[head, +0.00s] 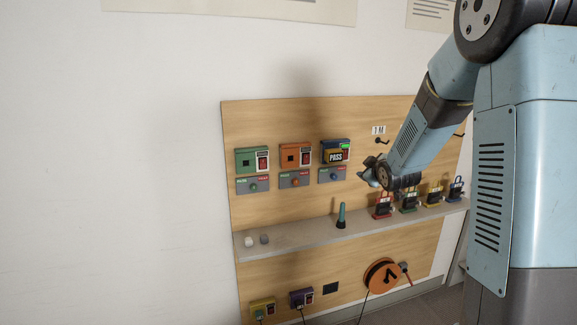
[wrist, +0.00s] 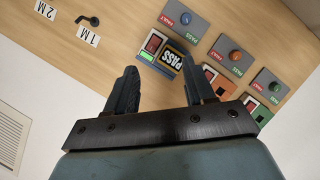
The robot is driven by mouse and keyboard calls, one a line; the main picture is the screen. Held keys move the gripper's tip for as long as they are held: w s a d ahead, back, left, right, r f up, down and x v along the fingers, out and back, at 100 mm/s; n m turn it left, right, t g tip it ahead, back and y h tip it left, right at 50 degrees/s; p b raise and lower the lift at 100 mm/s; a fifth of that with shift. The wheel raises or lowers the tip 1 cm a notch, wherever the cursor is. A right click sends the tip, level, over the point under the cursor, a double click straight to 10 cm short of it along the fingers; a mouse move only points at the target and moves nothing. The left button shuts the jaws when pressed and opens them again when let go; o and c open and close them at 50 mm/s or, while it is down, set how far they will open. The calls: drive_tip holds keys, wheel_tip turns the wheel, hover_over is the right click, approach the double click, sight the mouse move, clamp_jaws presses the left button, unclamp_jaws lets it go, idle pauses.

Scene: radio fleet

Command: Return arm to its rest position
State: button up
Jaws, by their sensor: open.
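My arm reaches in from the right of the head view, in front of a wooden wall panel (head: 290,125). My gripper (head: 366,172) is near the panel, right of the blue box marked PASS (head: 336,152) and above the shelf. In the wrist view my gripper (wrist: 162,85) has its two dark fingers apart with nothing between them. No object is held.
A grey shelf (head: 290,237) carries a teal-topped cone-like item (head: 341,215) and several coloured radios or locks (head: 382,207) under my forearm. An orange reel (head: 382,276) hangs below. Green (head: 252,160) and orange (head: 295,156) boxes are left of PASS. The white wall at left is clear.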

drive_tip(key=s+r+m+g, duration=0.2)
drive_tip(key=s+r, duration=0.2)
drive_tip(key=s, duration=0.5)
drive_tip(key=s+r+m+g+h, duration=0.1)
drive_tip(key=s+r+m+g, duration=0.1)
drive_tip(key=s, duration=0.8)
drive_tip(key=shift+s+r+m+h, duration=0.25)
drive_tip(key=shift+r+m+h, duration=0.05)
drive_tip(key=shift+r+m, duration=0.55)
drive_tip(key=s+m+g, duration=0.1)
drive_tip(key=s, duration=0.6)
drive_tip(key=s+a+m+g, duration=0.1)
drive_tip(key=s+g, duration=0.1)
drive_tip(key=s, duration=0.6)
drive_tip(key=s+a+m+g, duration=0.1)
drive_tip(key=s+m, duration=0.1)
drive_tip(key=s, duration=0.5)
drive_tip(key=shift+s+a+f+g, duration=0.1)
drive_tip(key=shift+s+a+g, duration=0.05)
drive_tip(key=shift+s+g, duration=0.15)
drive_tip(key=shift+c, duration=0.2)
drive_tip(key=shift+s+f, duration=0.1)
drive_tip(key=shift+s, duration=0.15)
drive_tip(key=shift+c, duration=0.9)
drive_tip(key=shift+a, duration=0.1)
